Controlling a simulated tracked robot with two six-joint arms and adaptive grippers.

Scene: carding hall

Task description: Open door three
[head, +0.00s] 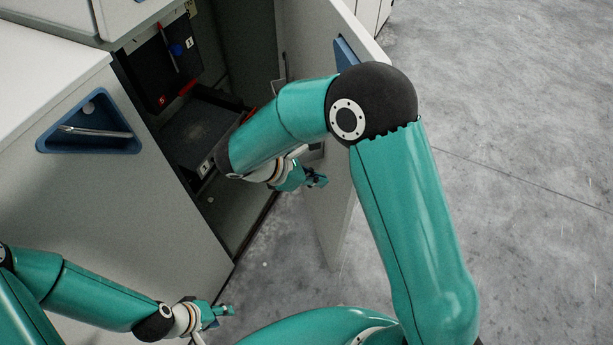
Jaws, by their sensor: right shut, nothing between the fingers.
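A pale cabinet door (335,225) stands swung open at the right side of the cabinet. It has a blue recessed handle (346,54) near its top. No number shows on it, so I cannot tell whether it is door three. My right gripper (317,181) is shut and empty, in front of the inner face of this door; whether it touches the door is unclear. My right arm hides part of the door and the opening. My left gripper (226,311) is low, in front of the cabinet's lower front; its fingers are too small to judge.
A closed panel (85,180) with a triangular blue handle recess (92,125) is at left. Grey floor (510,180) is clear at right.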

